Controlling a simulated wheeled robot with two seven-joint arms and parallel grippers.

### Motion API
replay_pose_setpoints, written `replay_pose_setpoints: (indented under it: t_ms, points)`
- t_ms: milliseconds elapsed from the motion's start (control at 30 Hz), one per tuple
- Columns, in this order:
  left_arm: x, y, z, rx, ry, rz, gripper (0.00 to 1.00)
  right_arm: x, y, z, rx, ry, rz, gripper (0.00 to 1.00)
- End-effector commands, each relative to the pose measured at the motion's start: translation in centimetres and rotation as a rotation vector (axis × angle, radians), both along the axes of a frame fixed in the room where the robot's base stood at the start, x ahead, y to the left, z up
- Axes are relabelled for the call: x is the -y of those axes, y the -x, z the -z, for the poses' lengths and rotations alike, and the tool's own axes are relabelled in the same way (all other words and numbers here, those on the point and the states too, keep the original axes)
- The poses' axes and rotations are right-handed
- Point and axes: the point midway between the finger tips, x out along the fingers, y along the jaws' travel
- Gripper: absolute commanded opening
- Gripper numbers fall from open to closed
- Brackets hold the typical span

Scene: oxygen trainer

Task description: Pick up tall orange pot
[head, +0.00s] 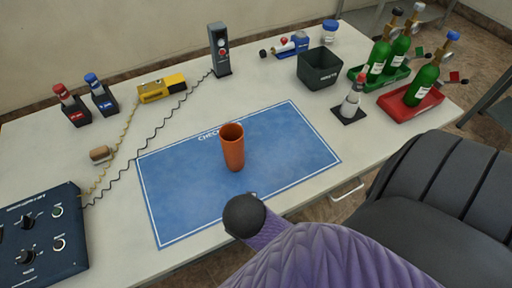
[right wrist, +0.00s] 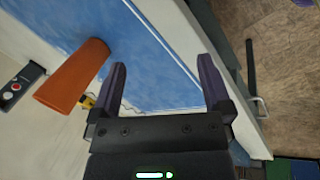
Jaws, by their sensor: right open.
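The tall orange pot (head: 233,150) stands upright on the blue mat (head: 180,205), near its middle, with its open top showing in the head view. My right arm reaches in from the lower right, its dark rounded end just in front of the pot; the gripper fingers cannot be made out there. In the right wrist view my right gripper (right wrist: 161,68) is open, with nothing between its fingers. The pot (right wrist: 73,76) lies to the left of the left finger in that view, outside the jaws. My left gripper is not in view.
A control box (head: 40,237) stands at the left. Red and blue handled units (head: 85,103), a yellow device (head: 161,88) and a dark upright unit (head: 219,52) stand along the back. A dark bin (head: 318,70) and green bottles (head: 423,84) are at the right. The mat around the pot is clear.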

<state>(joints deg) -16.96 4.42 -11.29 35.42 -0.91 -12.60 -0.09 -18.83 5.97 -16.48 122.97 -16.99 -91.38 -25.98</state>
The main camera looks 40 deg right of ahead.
Motion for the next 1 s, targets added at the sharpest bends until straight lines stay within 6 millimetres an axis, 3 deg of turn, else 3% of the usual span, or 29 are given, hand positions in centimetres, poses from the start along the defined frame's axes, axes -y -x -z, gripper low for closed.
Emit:
replay_pose_setpoints:
  t_ms: [167,300,500,667,1000]
  points:
    - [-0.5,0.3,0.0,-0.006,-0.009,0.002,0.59,0.5,-5.0,0.0,-0.12,0.406,-0.441,1.0]
    - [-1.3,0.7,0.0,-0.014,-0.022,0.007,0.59,1.0,-9.2,-1.6,-0.268,0.774,-0.748,1.0]
    - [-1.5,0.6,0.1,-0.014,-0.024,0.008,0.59,1.4,-13.4,-4.8,-0.484,1.17,-0.98,1.0]
    - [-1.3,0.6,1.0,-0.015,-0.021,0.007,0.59,3.3,-14.7,-4.0,-0.511,1.205,-0.996,1.0]
    - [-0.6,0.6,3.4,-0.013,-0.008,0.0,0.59,9.1,-17.7,-1.7,-0.509,1.199,-0.997,1.0]
